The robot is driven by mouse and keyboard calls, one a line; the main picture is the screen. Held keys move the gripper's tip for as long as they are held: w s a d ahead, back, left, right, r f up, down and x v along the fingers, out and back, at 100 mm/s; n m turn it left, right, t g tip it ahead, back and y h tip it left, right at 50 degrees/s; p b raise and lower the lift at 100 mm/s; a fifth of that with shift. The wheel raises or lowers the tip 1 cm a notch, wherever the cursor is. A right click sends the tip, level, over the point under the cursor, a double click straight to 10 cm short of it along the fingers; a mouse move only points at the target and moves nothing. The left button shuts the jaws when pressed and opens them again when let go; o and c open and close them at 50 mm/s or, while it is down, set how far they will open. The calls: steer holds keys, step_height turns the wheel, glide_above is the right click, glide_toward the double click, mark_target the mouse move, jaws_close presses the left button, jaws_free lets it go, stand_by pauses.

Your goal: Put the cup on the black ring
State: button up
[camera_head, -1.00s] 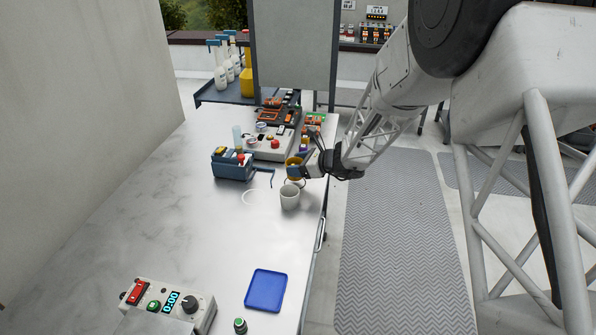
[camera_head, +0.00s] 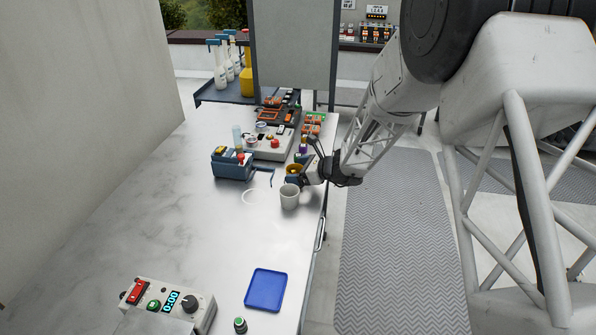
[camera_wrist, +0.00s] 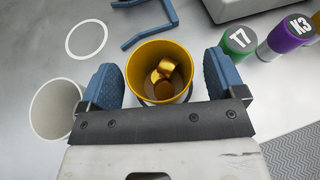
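A yellow cup (camera_wrist: 152,53) with several gold-coloured pieces (camera_wrist: 163,76) inside stands upright between my gripper's blue fingers; it also shows in the head view (camera_head: 293,169). My gripper (camera_wrist: 164,82) is open around it, with a narrow gap at each finger in the wrist view. A dark curved edge shows at the cup's near side, low down; this looks like part of the black ring, mostly hidden by the cup and gripper. A white cup (camera_wrist: 50,112) stands close to the left finger, also in the head view (camera_head: 289,198).
A white ring (camera_wrist: 87,39) lies bare to the left. A blue bracket (camera_wrist: 146,20), a green bottle (camera_wrist: 238,41) and a purple bottle (camera_wrist: 290,32) are near. A blue device (camera_head: 233,166) stands left. A blue tray (camera_head: 266,290) lies in front; the table between is clear.

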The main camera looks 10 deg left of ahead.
steer(key=shift+r, duration=0.1)
steer(key=shift+d+r, duration=0.1)
steer(key=v, duration=1.1)
steer(key=shift+d+r, duration=0.25)
steer(key=shift+d, duration=0.05)
steer(key=shift+s, duration=0.1)
stand_by(0.5)
steer(key=s+d+r+n+g+h, duration=0.1)
steer(key=s+d+r+n+h, duration=0.1)
steer(key=s+d+r+n, duration=0.3)
steer(key=s+d+r+n+g+h, duration=0.15)
steer(key=s+r, duration=0.25)
steer(key=s, duration=0.4)
steer(key=s+d+r+n+g+h, duration=0.1)
steer(key=s+d+r+n, duration=0.1)
steer(key=s+r+n, duration=0.3)
steer(key=s+d+r+n+t+h, duration=0.1)
steer(key=s+d+n+h, duration=0.3)
steer(key=s+d, duration=0.3)
steer(key=s+d+r+n+t+h, duration=0.1)
steer(key=s+d+n+h, duration=0.3)
steer(key=s, duration=1.3)
steer(key=d+r+h, duration=0.1)
steer(key=d, duration=0.3)
steer(key=shift+d+r, duration=0.3)
steer(key=shift+r, duration=0.05)
steer(key=shift+t, duration=0.25)
